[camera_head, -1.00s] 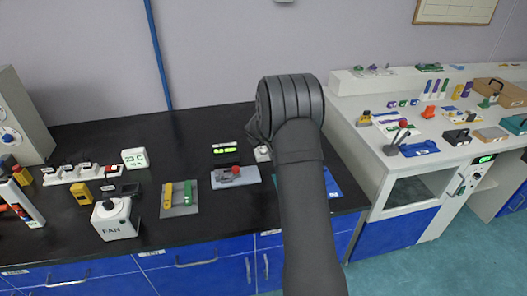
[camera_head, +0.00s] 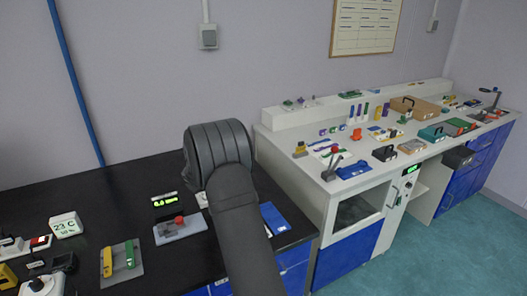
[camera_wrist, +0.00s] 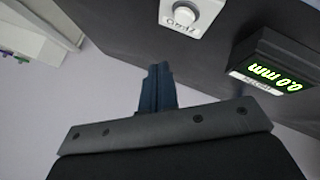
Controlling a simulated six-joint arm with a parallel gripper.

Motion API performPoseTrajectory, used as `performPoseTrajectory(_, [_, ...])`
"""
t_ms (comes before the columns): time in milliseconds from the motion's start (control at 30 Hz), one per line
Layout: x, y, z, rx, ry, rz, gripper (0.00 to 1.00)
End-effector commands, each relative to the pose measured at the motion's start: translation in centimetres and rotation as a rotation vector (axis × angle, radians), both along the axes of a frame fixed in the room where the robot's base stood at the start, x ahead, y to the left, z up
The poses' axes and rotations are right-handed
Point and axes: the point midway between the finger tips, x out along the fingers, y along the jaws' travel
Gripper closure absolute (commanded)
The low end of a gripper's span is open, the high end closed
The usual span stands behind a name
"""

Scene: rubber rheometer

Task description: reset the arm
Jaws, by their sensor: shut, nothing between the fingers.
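My arm rises from the bottom of the head view over the black bench, and its end hides my gripper there. In the wrist view my gripper (camera_wrist: 157,85) is shut, its dark fingers together with nothing between them. It hangs over the dark bench top near a white knob block (camera_wrist: 185,15) and a black display box (camera_wrist: 280,65) with green digits reading 0.0 mm. The display also shows in the head view (camera_head: 165,199), left of my arm.
On the black bench (camera_head: 190,262) are a grey plate with a red knob (camera_head: 180,228), yellow and green levers (camera_head: 121,260), a 23 C display (camera_head: 66,225) and a blue mat (camera_head: 274,218). A white bench (camera_head: 290,170) at right holds many tools. A wall rises behind.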

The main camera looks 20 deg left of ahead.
Motion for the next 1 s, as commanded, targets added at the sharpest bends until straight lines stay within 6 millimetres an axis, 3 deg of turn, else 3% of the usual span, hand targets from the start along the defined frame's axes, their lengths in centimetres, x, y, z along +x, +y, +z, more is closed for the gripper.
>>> performPoseTrajectory(67, [0.0, 0.0, -1.0, -0.002, 0.002, 0.001, 1.0])
performPoseTrajectory(300, [0.0, 0.0, 2.6, 0.002, -0.001, 0.0, 1.0])
performPoseTrajectory(500, [0.0, 0.0, 4.4, 0.001, 0.0, 0.0, 1.0])
performPoseTrajectory(1000, [0.0, 0.0, 4.1, -0.001, 0.002, -0.001, 1.0])
